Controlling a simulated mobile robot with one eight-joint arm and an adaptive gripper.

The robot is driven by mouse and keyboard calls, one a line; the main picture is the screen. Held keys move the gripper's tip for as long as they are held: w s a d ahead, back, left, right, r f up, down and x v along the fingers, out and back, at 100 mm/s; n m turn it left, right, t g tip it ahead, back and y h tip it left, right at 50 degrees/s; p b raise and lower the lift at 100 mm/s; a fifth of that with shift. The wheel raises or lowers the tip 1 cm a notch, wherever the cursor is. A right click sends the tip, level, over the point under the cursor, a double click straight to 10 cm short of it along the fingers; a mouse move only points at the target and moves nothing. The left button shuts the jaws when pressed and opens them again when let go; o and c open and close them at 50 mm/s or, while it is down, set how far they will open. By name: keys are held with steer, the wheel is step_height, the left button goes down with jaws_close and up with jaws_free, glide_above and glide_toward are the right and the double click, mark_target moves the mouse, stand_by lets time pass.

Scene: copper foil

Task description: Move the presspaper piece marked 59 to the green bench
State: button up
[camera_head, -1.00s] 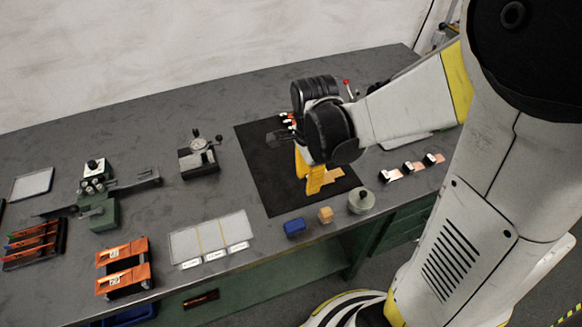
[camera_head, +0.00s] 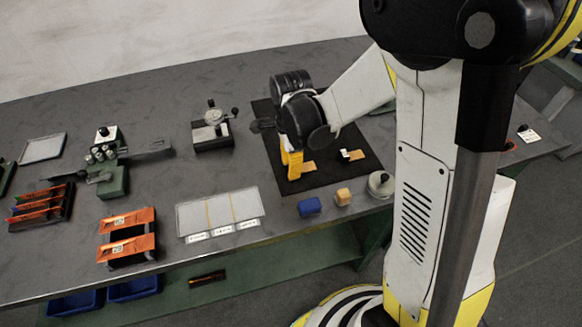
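My gripper (camera_head: 291,170), with yellow fingers, points down over the black mat (camera_head: 332,178) on the grey-topped bench with a green frame (camera_head: 225,268). A flat tan piece (camera_head: 309,167) lies against or just right of the fingertips. I cannot tell whether the fingers hold it. A second tan piece with a white part (camera_head: 353,155) lies on the mat further right, apart from the gripper. No number can be read on either piece, so I cannot tell which is marked 59.
A blue block (camera_head: 309,206), a tan block (camera_head: 343,197) and a round grey pot (camera_head: 380,184) stand along the front edge. Left are a labelled three-section tray (camera_head: 219,212), orange holders (camera_head: 127,234), a green fixture (camera_head: 112,180) and a small vise (camera_head: 212,132).

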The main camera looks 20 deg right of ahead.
steer(key=shift+f, duration=0.15)
steer(key=o, duration=1)
step_height(320, 180, up, 12)
steer(key=r+p, duration=0.1)
steer(key=p, duration=0.4)
steer(key=shift+s+d+r+n+t, duration=0.6)
steer(key=shift+s+r+n+t, duration=0.95)
steer(key=shift+n, duration=1.45)
steer(key=shift+s+d+r+n+t, duration=0.7)
steer(key=shift+s+r+n, duration=0.95)
steer(key=shift+s+n, duration=1.2)
steer(key=shift+s+d+r+n+t, duration=0.45)
steer(key=shift+s+r+n+t, duration=1.25)
steer(key=shift+n, duration=1.45)
